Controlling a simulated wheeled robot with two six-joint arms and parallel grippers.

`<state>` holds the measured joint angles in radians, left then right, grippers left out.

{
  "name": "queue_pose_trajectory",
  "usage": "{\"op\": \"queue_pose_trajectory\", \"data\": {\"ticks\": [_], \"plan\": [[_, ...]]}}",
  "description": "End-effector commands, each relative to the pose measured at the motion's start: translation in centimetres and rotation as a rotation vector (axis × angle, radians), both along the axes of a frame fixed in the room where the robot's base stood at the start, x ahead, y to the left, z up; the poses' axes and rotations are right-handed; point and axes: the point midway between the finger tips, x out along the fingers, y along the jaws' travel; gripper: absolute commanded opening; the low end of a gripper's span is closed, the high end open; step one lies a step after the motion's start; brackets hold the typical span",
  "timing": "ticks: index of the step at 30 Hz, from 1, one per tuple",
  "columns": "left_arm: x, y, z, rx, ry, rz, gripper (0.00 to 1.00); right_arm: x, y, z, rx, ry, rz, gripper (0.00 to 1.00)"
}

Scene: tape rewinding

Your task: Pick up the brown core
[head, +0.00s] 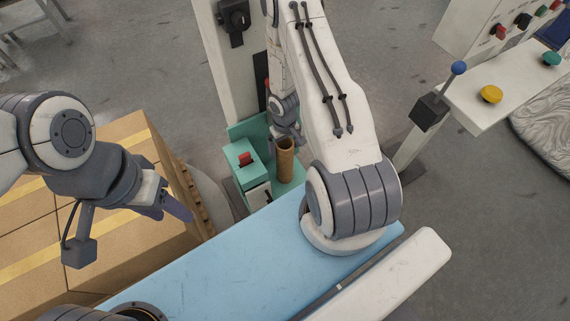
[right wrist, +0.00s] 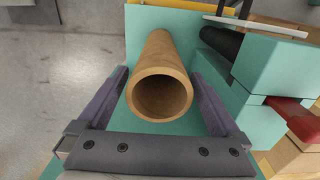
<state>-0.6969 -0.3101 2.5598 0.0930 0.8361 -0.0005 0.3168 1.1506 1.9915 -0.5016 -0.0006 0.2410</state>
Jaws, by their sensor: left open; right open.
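The brown core (head: 286,162) is a hollow cardboard tube standing upright on a teal surface in the head view. In the right wrist view the core (right wrist: 162,75) shows its open end, between the two purple fingers of my right gripper (right wrist: 160,95). The right gripper is open, with a finger on each side of the tube and visible gaps. In the head view that gripper is largely hidden behind my right arm and the tube. My left gripper (head: 172,207) hangs at the left above the cardboard boxes, open and empty.
A teal machine block (head: 243,165) with a red switch (head: 245,158) stands close beside the core. Cardboard boxes (head: 120,240) are stacked at the left. A control panel (head: 520,90) with coloured buttons and a blue-knobbed lever (head: 458,68) is at the right.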

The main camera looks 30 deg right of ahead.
Motion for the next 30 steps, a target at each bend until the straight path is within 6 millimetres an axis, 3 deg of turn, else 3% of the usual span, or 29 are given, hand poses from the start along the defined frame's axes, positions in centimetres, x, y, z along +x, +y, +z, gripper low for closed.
{"op": "queue_pose_trajectory", "data": {"ticks": [1,6,15,23,30], "plan": [[0.0,0.0,-1.5,0.0,0.0,0.0,0.5,-0.1,0.0,-1.4,0.0,0.0,-0.001,1.0],[0.0,0.0,-3.4,0.001,0.001,0.0,0.5,-0.1,-0.1,-3.3,0.0,0.0,-0.002,1.0],[0.0,0.0,-3.4,0.0,0.0,0.0,0.5,-0.1,-0.1,-3.3,0.0,0.0,-0.002,1.0],[0.0,0.0,-3.4,0.0,0.0,0.0,0.5,-0.1,-0.1,-3.3,0.0,0.0,-0.002,0.01],[0.0,0.0,-3.4,0.0,0.0,0.0,0.5,-0.1,-0.1,-3.3,0.0,0.0,-0.001,0.0]]}}
